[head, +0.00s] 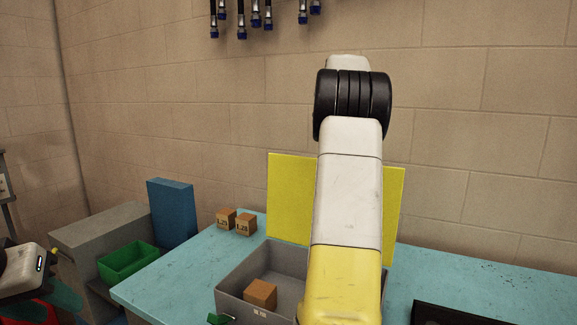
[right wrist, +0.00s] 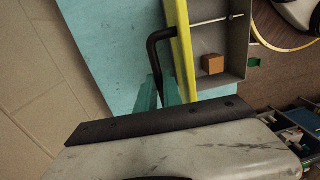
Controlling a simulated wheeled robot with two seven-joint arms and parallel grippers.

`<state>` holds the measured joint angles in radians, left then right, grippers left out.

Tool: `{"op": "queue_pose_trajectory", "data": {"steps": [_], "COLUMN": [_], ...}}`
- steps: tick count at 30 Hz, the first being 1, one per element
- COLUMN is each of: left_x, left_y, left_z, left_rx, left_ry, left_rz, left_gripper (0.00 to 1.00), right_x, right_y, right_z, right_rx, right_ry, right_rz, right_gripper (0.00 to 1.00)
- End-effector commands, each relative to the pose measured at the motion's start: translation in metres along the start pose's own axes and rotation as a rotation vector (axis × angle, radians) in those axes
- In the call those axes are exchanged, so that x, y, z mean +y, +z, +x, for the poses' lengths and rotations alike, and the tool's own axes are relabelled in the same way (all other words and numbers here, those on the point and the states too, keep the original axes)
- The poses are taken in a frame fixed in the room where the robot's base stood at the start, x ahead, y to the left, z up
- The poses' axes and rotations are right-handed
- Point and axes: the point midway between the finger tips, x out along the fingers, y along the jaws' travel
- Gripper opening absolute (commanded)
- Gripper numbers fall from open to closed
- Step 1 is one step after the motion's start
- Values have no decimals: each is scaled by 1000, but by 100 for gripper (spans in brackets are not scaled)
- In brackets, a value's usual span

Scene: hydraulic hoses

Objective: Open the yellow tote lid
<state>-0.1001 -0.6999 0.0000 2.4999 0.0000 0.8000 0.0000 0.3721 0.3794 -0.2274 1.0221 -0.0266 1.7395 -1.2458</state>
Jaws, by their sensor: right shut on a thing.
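The yellow lid (head: 290,195) stands upright along the back of the grey tote (head: 233,299), whose inside is open to view. My right arm hides the middle of the lid in the head view. In the right wrist view the lid (right wrist: 181,45) shows nearly edge-on, with a black handle (right wrist: 152,50) on its outer face. My right gripper (right wrist: 158,90) has its teal fingers shut on this handle. A brown box (head: 261,294) lies inside the tote. My left gripper (head: 58,298) is at the lower left of the head view, away from the tote; its finger gap is unclear.
The tote is on a blue table (head: 170,285). Two small brown boxes (head: 236,221) sit near its back edge. A green bin (head: 128,262) and a blue panel (head: 172,212) stand to the left. Hoses (head: 255,15) hang on the wall. A dark tray (head: 445,313) lies at right.

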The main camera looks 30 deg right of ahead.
Motion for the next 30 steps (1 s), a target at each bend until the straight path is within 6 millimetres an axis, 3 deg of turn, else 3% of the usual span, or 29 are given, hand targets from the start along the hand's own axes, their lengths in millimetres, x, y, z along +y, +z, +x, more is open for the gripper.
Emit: {"op": "queue_pose_trajectory", "data": {"steps": [6, 12, 30], "left_x": [0, 0, 0], "left_y": [0, 0, 0], "left_z": [0, 0, 0], "left_rx": [0, 0, 0], "left_ry": [0, 0, 0], "left_rz": [0, 0, 0], "left_gripper": [36, 36, 36], "right_x": [28, 42, 52], "right_y": [5, 4, 5], "right_z": [10, 15, 18], "right_rx": [-1, 1, 1], "right_ry": [0, 2, 10], "right_rz": [3, 3, 3], "right_gripper": [0, 0, 0]}}
